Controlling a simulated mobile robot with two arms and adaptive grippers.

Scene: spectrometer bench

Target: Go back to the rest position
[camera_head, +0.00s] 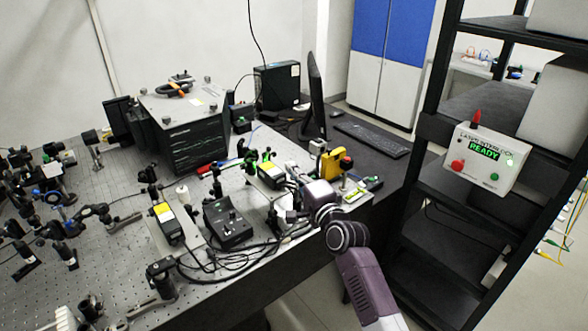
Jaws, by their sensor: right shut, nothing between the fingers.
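My right arm reaches in from the bottom right over the front edge of the optical bench (110,205). My left gripper is not in view.
A black box with yellow label (272,174) and a yellow device (336,162) stand close to my gripper. Cables (225,258) loop in front. A monitor (315,95) stands behind. A black rack (433,130) with a READY panel (482,160) stands at right.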

